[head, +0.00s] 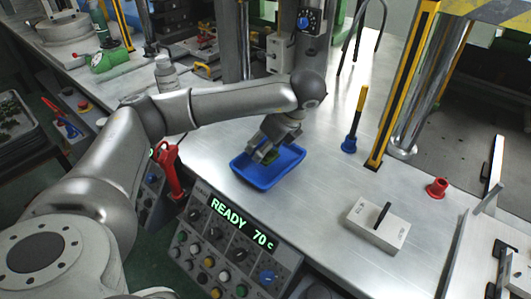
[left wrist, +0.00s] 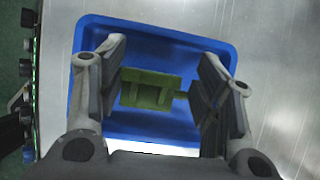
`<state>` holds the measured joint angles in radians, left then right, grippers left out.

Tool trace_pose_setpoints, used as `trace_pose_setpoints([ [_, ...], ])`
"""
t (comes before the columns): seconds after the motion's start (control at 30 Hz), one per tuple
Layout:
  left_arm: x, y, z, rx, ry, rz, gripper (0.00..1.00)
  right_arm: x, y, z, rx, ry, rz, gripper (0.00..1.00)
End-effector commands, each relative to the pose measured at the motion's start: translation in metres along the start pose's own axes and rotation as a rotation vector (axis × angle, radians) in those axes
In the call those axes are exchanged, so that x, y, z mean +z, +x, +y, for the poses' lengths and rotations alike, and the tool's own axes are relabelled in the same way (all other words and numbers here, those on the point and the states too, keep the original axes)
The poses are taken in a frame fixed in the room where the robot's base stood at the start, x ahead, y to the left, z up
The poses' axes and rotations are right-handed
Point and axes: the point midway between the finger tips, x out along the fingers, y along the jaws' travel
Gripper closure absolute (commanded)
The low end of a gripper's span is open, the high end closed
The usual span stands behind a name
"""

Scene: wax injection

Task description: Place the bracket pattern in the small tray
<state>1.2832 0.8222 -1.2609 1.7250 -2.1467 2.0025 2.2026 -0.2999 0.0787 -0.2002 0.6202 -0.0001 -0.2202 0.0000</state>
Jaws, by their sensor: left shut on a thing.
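The bracket pattern is a small green piece (left wrist: 150,89), seen in the left wrist view between the two fingers of my left gripper (left wrist: 160,88). In the head view, my left gripper (head: 263,153) points down into the small blue tray (head: 264,184) and is shut on the bracket pattern (head: 271,157), which is partly hidden by the fingers. The pattern is over the tray's floor, inside its walls; I cannot tell whether it touches the floor. The tray also fills most of the left wrist view (left wrist: 160,35). My right gripper is not in view.
The control panel (head: 235,235) reads READY 70 c in front of the tray. A grey block with a black handle (head: 377,225), a red part (head: 437,188) and a yellow-black post (head: 405,85) stand to the right. The metal bench is clear just right of the tray.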

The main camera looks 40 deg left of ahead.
Motion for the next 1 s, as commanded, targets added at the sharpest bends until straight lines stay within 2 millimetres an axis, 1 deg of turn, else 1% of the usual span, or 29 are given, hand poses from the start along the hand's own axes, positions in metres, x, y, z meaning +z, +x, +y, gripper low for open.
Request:
trace_pose_setpoints([
  [0.03,-0.005,0.008,0.002,0.006,0.005,0.0,0.62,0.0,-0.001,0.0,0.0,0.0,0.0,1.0],
  [0.17,-0.011,0.02,0.002,0.003,0.004,-0.001,0.62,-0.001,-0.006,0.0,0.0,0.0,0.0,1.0],
  [0.4,-0.013,0.022,0.001,0.001,0.003,0.0,0.62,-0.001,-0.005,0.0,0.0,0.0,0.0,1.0],
  [0.5,-0.014,0.025,0.001,0.001,0.003,0.0,0.62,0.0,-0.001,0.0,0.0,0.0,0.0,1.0],
  [0.53,-0.014,0.025,0.001,0.001,0.003,0.0,0.39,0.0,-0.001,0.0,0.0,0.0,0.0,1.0],
  [0.7,-0.014,0.024,0.001,0.001,0.003,0.0,0.19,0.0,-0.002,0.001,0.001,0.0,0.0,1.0],
  [1.0,-0.014,0.023,0.001,0.001,0.003,0.0,0.19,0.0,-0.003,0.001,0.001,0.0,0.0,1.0],
])
